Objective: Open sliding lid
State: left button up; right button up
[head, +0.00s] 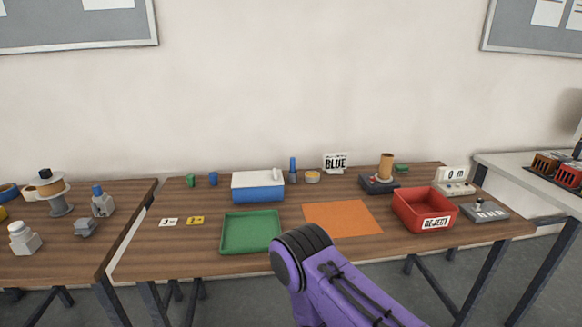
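A blue box (257,194) with a white lid (256,179) stands at the back of the wooden table, left of the middle. The lid covers the box's top as far as I can see. A small white knob (275,174) sits near the lid's right end. A purple arm of mine with a dark rounded joint comes in from the bottom, right of the middle, in front of the table. Neither of my grippers shows in the head view.
A green tray (251,247) lies in front of the box, with an orange mat (342,218) to its right. A red reject bin (424,210) stands farther right. A blue bottle (293,172) and small cups stand near the box.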

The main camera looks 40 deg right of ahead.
aim_at(257, 176)
jog(key=z, duration=0.65)
jog(key=i, duration=0.65)
jog(key=z, duration=0.8)
